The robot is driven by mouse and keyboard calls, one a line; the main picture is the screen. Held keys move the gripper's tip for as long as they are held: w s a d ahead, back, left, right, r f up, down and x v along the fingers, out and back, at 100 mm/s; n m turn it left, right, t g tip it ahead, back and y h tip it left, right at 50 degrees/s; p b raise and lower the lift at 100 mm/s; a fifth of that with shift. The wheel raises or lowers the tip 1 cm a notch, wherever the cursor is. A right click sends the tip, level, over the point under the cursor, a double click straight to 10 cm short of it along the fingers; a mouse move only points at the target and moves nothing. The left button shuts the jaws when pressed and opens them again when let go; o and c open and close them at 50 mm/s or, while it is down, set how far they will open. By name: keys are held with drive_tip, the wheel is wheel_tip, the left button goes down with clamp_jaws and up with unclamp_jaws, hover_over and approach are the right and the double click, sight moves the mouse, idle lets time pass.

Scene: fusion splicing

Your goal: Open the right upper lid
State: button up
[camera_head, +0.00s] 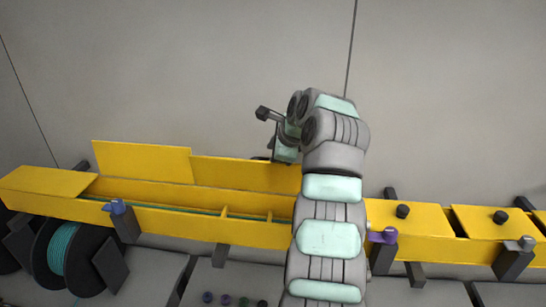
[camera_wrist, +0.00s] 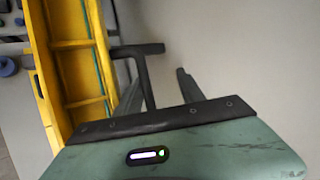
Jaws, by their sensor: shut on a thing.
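The right upper lid (camera_head: 245,173) is a yellow panel standing up along the back of the yellow trough (camera_head: 175,213). Its right end is hidden behind my arm. My gripper (camera_wrist: 160,62) is behind this lid, near its upper right part. In the wrist view, its dark fingers reach toward the trough's back side. The gripper is shut on part of the lid, but the grasped part itself is not clear. In the wrist view, the open trough with its dividers and a green fibre shows at the left.
Another yellow lid (camera_head: 140,162) stands upright to the left, and a flat one (camera_head: 45,181) lies at the far left. Flat lids with black knobs (camera_head: 403,211) are on the right. A cable spool (camera_head: 66,250) and purple clamp (camera_head: 383,237) are near the front.

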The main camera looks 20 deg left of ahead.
drive_tip(key=shift+d+f+p, duration=0.2)
drive_tip(key=shift+d+p, duration=0.1)
drive_tip(key=shift+p, duration=0.1)
drive_tip(key=o, duration=0.5)
drive_tip(key=r, duration=0.2)
drive_tip(key=d+r+p, duration=0.1)
drive_tip(key=r, duration=0.1)
drive_tip(key=d+r+p, duration=0.1)
drive_tip(key=r, duration=0.2)
drive_tip(key=shift+w, duration=0.1)
drive_tip(key=shift+c, duration=0.2)
drive_tip(key=shift+w+d+r+p, duration=0.3)
drive_tip(key=shift+w+r, duration=0.05)
drive_tip(key=shift+r, duration=0.25)
drive_tip(key=c, duration=0.5)
drive_tip(key=shift+o, duration=0.2)
drive_tip(key=r+p, duration=0.1)
drive_tip(key=d+r+p, duration=0.1)
drive_tip(key=r+p, duration=0.1)
drive_tip(key=shift+s+d+r+p, duration=0.1)
drive_tip(key=shift+d+r+p, duration=0.1)
drive_tip(key=shift+p, duration=0.1)
drive_tip(key=shift+a, duration=0.1)
